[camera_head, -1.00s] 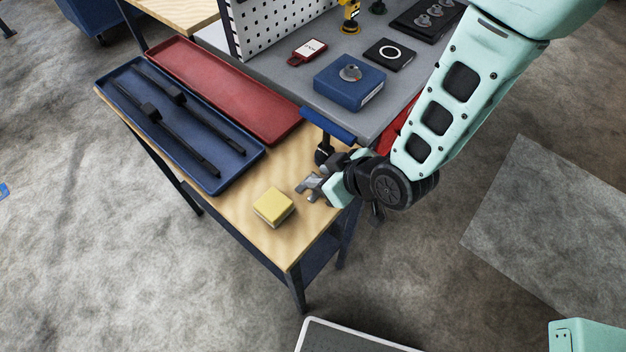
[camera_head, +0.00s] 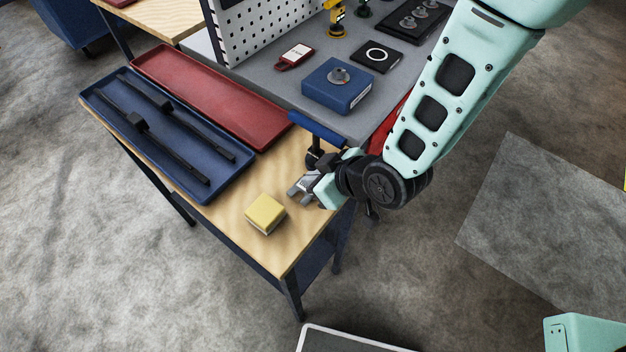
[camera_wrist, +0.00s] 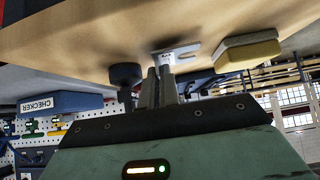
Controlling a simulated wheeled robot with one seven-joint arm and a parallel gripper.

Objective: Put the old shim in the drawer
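The old shim (camera_head: 297,190) is a small grey metal plate with a forked end, over the wooden bench's near right corner. In the wrist view the shim (camera_wrist: 180,54) shows at my fingertips, its slotted end pointing right. My gripper (camera_head: 311,184) appears in the wrist view (camera_wrist: 158,72) with its fingers close together on the shim's near end. Whether the shim touches the bench is hard to tell. No drawer is clearly visible; a red part (camera_head: 388,128) below the grey bench is mostly hidden by my arm.
A yellow block (camera_head: 265,212) sits just left of the shim. A blue bar (camera_head: 318,127) and dark post stand behind my gripper. A blue tray (camera_head: 205,188) with black rods and an empty red tray (camera_head: 210,95) lie left. The grey bench (camera_head: 300,85) holds several items.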

